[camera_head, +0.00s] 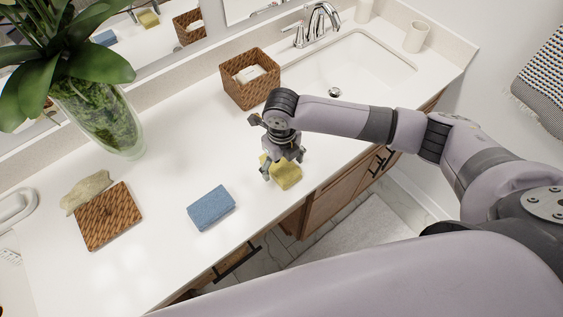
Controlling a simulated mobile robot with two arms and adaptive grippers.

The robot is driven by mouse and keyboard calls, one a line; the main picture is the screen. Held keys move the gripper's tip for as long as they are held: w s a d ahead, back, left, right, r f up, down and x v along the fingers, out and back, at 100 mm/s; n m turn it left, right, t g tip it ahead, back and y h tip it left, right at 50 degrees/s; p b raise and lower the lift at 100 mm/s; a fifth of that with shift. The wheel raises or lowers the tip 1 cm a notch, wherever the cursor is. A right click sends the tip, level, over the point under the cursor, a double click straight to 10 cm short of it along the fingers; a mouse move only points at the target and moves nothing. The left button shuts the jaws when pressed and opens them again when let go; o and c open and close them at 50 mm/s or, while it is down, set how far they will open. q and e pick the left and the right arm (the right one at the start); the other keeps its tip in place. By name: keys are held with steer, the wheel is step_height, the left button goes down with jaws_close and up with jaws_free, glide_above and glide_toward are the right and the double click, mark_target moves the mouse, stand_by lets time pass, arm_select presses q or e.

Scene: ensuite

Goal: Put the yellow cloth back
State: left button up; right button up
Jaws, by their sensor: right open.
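The yellow cloth (287,175) lies folded on the white counter (165,245) near its front edge. My right gripper (283,172) is over the cloth, fingers pointing down and spread apart, and it hides part of the cloth. Whether the fingertips touch the cloth I cannot tell. A blue folded cloth (211,208) lies to the left on the counter. A wicker basket (251,90) with white items in it stands at the back, behind my right gripper. My left gripper is not in view.
A woven lid or mat (108,217) with a beige cloth (87,191) beside it lies at the left. A glass vase with a plant (103,118) stands at the back left. The sink (350,72) and faucet (318,22) are at the back right. The counter between vase and blue cloth is clear.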

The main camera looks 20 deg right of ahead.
mark_target(282, 165)
steer(key=shift+r, duration=0.15)
step_height(282, 165, up, 12)
steer(key=b, duration=0.3)
